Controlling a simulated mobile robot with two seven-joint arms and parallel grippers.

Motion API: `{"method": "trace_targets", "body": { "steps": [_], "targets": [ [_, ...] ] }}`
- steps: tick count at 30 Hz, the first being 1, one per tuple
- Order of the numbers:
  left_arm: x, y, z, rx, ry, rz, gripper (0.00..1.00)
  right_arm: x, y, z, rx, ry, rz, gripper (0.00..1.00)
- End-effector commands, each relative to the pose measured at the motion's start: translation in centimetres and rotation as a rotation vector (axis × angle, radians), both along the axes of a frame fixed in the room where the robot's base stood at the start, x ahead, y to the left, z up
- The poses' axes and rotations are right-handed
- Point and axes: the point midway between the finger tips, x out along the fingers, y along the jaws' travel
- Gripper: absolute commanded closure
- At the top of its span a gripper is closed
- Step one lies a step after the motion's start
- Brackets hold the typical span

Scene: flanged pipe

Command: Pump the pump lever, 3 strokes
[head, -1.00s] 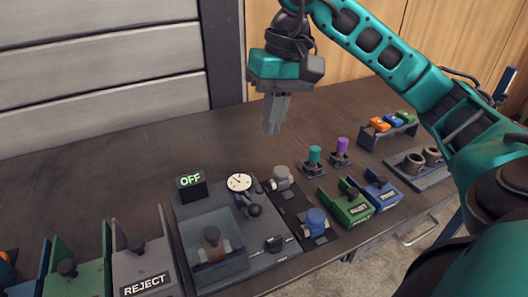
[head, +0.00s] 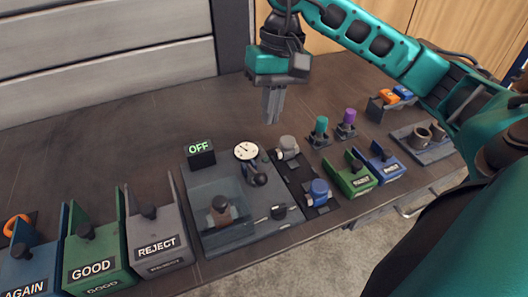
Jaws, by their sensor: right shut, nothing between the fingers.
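The test fixture (head: 215,240) is a grey plate on the bench with a clear box, a round white dial gauge (head: 246,151) and a sign reading OFF (head: 199,149). A short dark lever with a ball end (head: 258,180), just below the gauge, looks like the pump lever. A flat black handle (head: 278,212) lies lower on the plate. My right gripper (head: 271,118) is shut and empty, pointing down above the bench behind the gauge, apart from the lever. My left gripper is out of view.
Labelled bins, including GOOD (head: 93,268) and REJECT (head: 157,246), stand at the left. Right of the fixture are grey (head: 288,146) and blue (head: 319,192) fittings, then green (head: 355,180) and blue (head: 382,166) bins. The bench behind the fixture is clear.

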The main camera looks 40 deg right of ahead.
Motion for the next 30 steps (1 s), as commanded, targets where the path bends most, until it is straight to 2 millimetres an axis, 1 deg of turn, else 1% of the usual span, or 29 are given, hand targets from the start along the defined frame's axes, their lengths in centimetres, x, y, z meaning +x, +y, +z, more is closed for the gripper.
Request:
{"method": "trace_targets", "body": {
  "steps": [1,3,6,8,10,15,21,30],
  "targets": [
    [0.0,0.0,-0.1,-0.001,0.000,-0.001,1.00,-0.2,0.2,-1.3,0.001,0.007,0.002,1.00],
    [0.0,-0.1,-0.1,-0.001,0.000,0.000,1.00,-0.2,0.5,-2.8,0.001,0.007,0.002,1.00],
    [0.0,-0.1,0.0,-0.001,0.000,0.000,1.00,-0.3,0.9,-4.8,0.001,0.004,0.001,1.00],
    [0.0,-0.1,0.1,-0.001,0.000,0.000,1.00,-0.4,1.2,-5.8,0.001,0.003,0.003,1.00],
    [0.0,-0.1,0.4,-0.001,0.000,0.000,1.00,-1.2,2.0,-6.2,0.002,0.002,0.006,1.00],
    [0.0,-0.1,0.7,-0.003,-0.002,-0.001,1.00,-2.2,3.1,-7.2,0.001,0.001,0.003,1.00],
    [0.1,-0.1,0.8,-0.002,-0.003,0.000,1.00,-2.5,3.4,-7.5,0.001,-0.001,0.001,1.00],
    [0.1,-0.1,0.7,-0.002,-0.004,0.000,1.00,-2.4,3.3,-7.6,0.001,-0.002,0.001,1.00]
  ]
}}
